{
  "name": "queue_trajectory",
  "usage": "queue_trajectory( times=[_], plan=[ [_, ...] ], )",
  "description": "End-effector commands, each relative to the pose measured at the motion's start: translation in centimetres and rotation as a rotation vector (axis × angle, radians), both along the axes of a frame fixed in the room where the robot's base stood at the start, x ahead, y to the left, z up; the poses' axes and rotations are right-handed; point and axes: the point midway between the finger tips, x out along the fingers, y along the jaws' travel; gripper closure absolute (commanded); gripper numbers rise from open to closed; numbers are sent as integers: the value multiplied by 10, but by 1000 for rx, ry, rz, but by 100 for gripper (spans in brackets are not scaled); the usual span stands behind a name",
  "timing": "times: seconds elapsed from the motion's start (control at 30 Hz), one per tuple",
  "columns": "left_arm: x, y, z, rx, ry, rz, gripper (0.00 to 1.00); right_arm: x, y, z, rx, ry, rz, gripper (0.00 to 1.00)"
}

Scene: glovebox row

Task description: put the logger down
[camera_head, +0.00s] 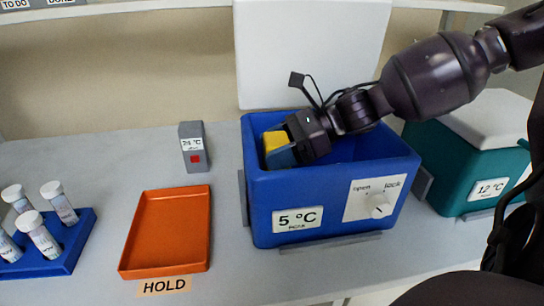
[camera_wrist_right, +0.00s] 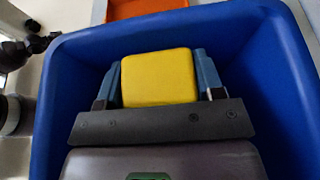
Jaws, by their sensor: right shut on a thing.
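The logger, a yellow block (camera_head: 274,140), is between the fingers of my right gripper (camera_head: 280,153), inside the open blue 5 °C box (camera_head: 342,234). In the right wrist view the yellow block (camera_wrist_right: 159,78) sits squarely between the two blue-grey fingers, and my right gripper (camera_wrist_right: 160,75) is shut on it. The blue box's walls (camera_wrist_right: 75,62) surround the gripper there. The block is near the box's left end. Whether its underside touches the floor of the box is hidden. My left gripper is not in view.
A white lid (camera_head: 313,50) stands upright behind the blue box. Left of it are an orange tray (camera_head: 207,230) labelled HOLD, empty, and a grey 24 °C device (camera_head: 194,147). A blue rack (camera_head: 75,245) holds several vials. A teal 12 °C box (camera_head: 455,175) stands at right.

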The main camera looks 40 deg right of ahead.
Motion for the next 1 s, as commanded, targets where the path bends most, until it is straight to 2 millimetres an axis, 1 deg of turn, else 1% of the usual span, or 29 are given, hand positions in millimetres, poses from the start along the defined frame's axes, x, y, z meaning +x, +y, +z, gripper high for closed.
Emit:
queue_trajectory(
  times=[0.03, 0.1, 0.3, 0.57, 0.6, 0.73, 1.0],
  plan=[
    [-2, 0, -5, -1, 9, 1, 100, 1, 0, -11, 3, 8, -1, 65],
    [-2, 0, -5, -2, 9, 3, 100, 0, 0, -16, 1, 6, 0, 65],
    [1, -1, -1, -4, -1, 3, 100, 0, 0, -16, 0, 0, 0, 65],
    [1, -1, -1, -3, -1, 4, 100, 0, 0, -19, 2, 1, 1, 65],
    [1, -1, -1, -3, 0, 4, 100, 0, 0, -19, 0, 1, 0, 32],
    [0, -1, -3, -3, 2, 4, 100, 0, 0, -19, 1, 1, 1, 13],
    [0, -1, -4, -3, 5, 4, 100, 0, 0, -19, 0, 2, 1, 13]
  ],
)
